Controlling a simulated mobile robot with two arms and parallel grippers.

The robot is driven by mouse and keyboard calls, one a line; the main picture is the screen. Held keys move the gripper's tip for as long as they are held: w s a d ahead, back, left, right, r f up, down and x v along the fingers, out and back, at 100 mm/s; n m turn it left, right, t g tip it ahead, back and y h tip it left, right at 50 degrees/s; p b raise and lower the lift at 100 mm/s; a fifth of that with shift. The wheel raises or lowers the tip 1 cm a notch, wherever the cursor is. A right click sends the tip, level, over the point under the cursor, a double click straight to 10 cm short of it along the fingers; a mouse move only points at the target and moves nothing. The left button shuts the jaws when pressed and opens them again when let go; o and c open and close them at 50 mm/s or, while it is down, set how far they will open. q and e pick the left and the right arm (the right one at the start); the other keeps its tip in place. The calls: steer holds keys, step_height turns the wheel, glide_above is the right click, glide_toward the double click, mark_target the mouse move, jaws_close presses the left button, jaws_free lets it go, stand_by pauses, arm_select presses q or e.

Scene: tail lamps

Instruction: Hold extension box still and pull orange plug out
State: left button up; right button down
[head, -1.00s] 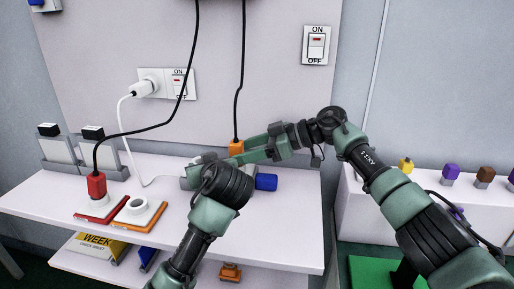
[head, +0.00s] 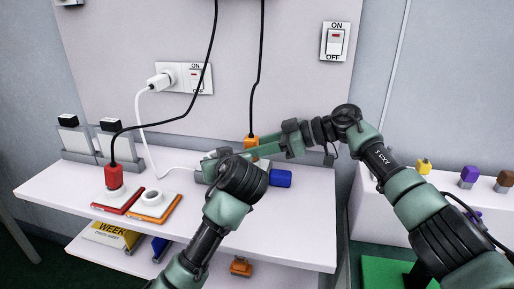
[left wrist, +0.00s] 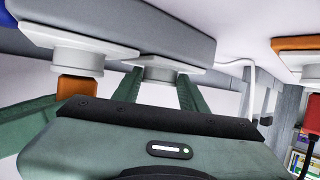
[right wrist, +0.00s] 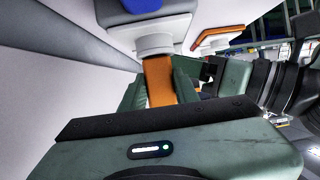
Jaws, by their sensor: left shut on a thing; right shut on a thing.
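The orange plug (head: 251,142) with a black cord stands upright at the grey extension box (left wrist: 175,28) on the white table. My right gripper (right wrist: 157,88) is shut on the orange plug, one finger on each side. In the right wrist view the plug's end meets a white round socket (right wrist: 154,45), with no clear gap. My left gripper (left wrist: 155,88) is shut on another white socket (left wrist: 158,70) of the extension box, beside the plug. The head view mostly hides the box behind my left arm.
A blue plug (head: 281,178) sits at the box's right end. A red plug (head: 114,177) stands on a red-based socket at left, beside an empty orange-based socket (head: 152,199). A black cord and a white cord (head: 141,130) run nearby.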

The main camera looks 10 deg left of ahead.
steer(key=shift+w+r, duration=0.1)
steer(key=shift+r, duration=0.15)
steer(key=shift+r, duration=1.2)
steer(key=shift+r, duration=2.6)
arm_select(q)
steer(key=o, duration=1.4)
